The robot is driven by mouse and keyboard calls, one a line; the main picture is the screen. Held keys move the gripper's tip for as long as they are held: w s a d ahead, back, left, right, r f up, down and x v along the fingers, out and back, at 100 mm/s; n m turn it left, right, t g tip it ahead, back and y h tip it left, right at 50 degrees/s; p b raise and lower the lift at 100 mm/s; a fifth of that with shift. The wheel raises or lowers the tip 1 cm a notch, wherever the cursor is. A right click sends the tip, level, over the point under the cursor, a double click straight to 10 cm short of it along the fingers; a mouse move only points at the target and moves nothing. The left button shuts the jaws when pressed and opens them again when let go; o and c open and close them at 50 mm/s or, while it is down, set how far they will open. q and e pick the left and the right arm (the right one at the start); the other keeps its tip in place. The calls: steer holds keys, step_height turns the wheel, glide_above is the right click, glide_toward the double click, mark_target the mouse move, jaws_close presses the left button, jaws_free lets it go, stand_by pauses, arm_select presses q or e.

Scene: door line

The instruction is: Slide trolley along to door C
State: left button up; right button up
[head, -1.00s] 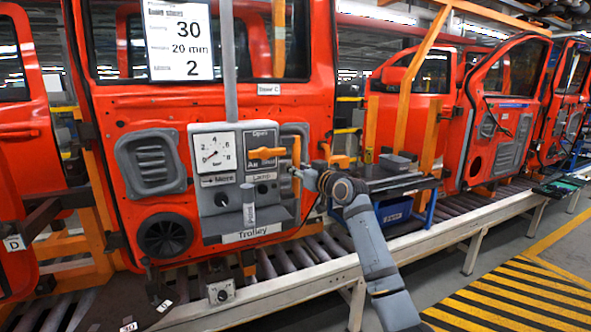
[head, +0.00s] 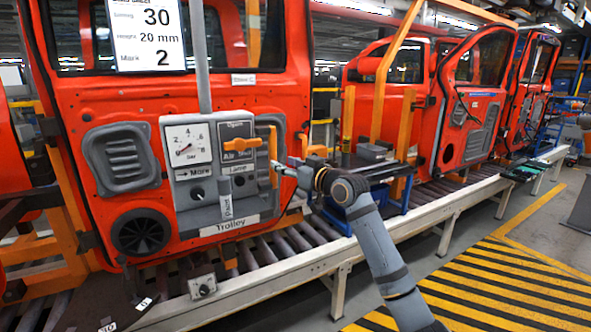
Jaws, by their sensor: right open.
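The trolley (head: 212,187) is a grey panel with a pressure gauge, an orange air lever (head: 240,144) and a "Trolley" label. It hangs on a grey pole (head: 200,60) in front of a red door (head: 75,105) whose small tag (head: 244,79) appears to read "Door C". An upright orange handle bar (head: 273,156) stands at the trolley's right side. My right gripper (head: 283,168) is open with its fingertips at the bar's right side. I cannot tell whether they touch it or reach around it. My left gripper is out of view.
A roller conveyor (head: 265,275) with a pale side rail runs below the doors. More red doors (head: 470,120) stand to the right. A small bench (head: 372,168) stands behind my right arm. The striped floor (head: 480,285) at lower right is clear.

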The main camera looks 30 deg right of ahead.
steer(key=v, duration=0.5)
steer(key=shift+s, duration=0.3)
steer(key=shift+d, duration=0.1)
